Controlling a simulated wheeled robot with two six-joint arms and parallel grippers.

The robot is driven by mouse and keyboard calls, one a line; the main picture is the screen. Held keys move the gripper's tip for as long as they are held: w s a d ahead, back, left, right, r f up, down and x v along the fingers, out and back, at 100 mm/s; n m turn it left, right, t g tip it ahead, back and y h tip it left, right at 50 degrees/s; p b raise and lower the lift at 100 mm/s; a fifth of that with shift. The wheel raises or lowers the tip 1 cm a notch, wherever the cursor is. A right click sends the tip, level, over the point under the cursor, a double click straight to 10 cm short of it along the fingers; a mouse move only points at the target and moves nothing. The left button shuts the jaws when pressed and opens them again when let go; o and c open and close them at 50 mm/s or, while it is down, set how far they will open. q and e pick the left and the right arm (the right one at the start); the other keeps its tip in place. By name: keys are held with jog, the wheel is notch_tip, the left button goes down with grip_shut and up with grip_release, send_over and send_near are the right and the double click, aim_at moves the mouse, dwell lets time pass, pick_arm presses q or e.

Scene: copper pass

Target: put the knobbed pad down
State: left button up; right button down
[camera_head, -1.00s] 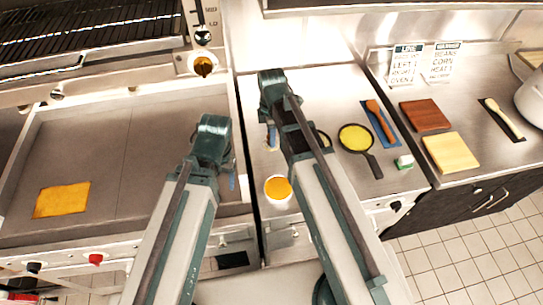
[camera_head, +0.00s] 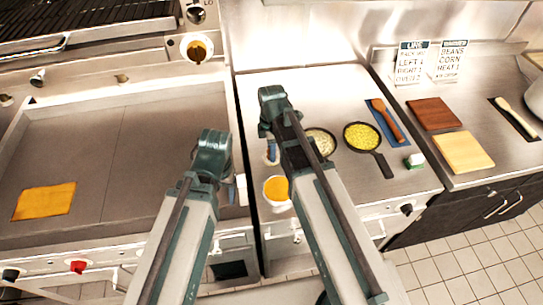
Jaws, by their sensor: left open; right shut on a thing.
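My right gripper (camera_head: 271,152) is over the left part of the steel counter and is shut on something. My arm hides most of what it holds, and I cannot make out the knobbed pad's shape there. My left gripper (camera_head: 236,188) is open at the right edge of the griddle (camera_head: 85,145), left of the counter, and I see nothing in it. A small green and white block (camera_head: 415,161) lies on the counter's right side; I cannot tell whether it is a pad with a knob.
A yellow-filled pan (camera_head: 362,137), a pale-filled pan (camera_head: 321,141) partly behind my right arm, and an orange-filled cup (camera_head: 276,188) stand on the counter (camera_head: 300,88). A yellow cloth-like square (camera_head: 45,201) lies on the griddle. Two boards (camera_head: 432,113) lie further right.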

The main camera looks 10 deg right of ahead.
pick_arm(q)
jog(key=shift+f, duration=0.3)
pick_arm(e)
jog(key=shift+f, duration=0.3)
pick_arm(q)
jog(key=shift+f, duration=0.2)
pick_arm(e)
jog(key=shift+f, duration=0.2)
jog(key=c, duration=0.5)
grip_release()
pick_arm(q)
jog(key=shift+r, duration=0.15)
pick_arm(e)
jog(key=shift+r, duration=0.15)
notch_tip(320, 180, up, 12)
jog(key=p, duration=1.2)
pick_arm(q)
notch_tip(320, 180, up, 12)
pick_arm(e)
jog(key=s+a+m, duration=0.1)
jog(key=s+m, duration=0.3)
jog(key=s+a+m, duration=0.2)
jog(key=s+m, duration=0.3)
jog(key=s+a+m+h, duration=0.1)
jog(key=s+a+m, duration=0.1)
jog(key=s+m, duration=0.3)
jog(key=shift+a+r, duration=0.1)
jog(key=shift+a, duration=0.15)
